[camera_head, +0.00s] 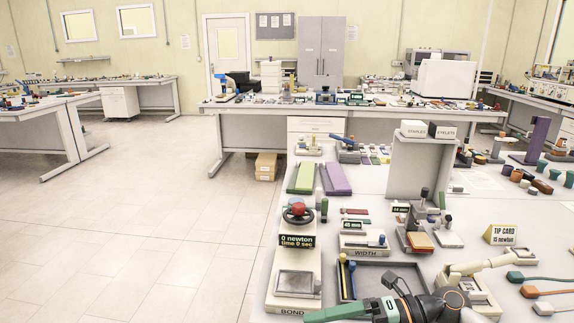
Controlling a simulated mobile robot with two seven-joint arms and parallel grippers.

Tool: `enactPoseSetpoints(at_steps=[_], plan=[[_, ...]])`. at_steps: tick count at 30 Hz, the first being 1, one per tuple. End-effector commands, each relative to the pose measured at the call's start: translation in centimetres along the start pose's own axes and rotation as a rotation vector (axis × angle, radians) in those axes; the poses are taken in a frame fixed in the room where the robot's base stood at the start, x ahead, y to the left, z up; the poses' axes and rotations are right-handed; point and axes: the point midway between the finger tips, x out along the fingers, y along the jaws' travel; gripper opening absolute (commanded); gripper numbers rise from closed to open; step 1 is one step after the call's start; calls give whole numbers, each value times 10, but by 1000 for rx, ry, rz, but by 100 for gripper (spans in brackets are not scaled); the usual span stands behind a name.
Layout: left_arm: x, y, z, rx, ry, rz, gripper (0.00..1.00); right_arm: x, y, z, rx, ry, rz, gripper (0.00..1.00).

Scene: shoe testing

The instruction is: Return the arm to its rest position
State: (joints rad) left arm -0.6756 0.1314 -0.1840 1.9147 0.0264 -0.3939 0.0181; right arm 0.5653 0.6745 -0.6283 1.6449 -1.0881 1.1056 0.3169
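An arm of mine, which looks like the right one, reaches in low at the bottom right with a dark wrist. Its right gripper (345,312) points left along the bottom edge, with a long green part in front of the dark wrist. It is seen from the side and partly cut off by the frame, so its opening and anything between its fingers cannot be made out. It is over the front of the grey bench (375,212), close to the BOND tester (297,255). My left gripper is not in view.
A dark tray (375,268) lies just behind the gripper, and the WIDTH gauge (365,240) stands behind that. A yellow TIP CARD (502,234) and corded green and orange pieces (530,291) are to the right. The floor (150,235) left of the bench is clear.

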Motion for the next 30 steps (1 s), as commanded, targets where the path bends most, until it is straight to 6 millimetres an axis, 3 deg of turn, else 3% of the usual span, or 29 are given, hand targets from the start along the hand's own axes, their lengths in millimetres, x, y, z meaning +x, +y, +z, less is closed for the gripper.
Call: enactPoseSetpoints(at_steps=[3,7,11,14,17,18,22,25,30], plan=[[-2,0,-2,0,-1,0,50,22,14,-2,166,-120,278,100],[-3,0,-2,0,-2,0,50,20,11,9,395,-305,526,100],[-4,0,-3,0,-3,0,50,5,-22,19,678,-526,707,100],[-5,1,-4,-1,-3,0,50,-10,-68,16,924,-711,794,100],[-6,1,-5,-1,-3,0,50,-22,-128,-2,1189,-896,834,100],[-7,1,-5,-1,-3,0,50,-26,-153,-15,1300,-971,836,100],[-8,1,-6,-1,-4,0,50,-32,-225,-70,1628,-1169,801,100],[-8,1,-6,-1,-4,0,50,-31,-261,-111,1816,-1266,755,100],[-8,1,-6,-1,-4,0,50,-28,-288,-152,1985,-1343,699,100]])
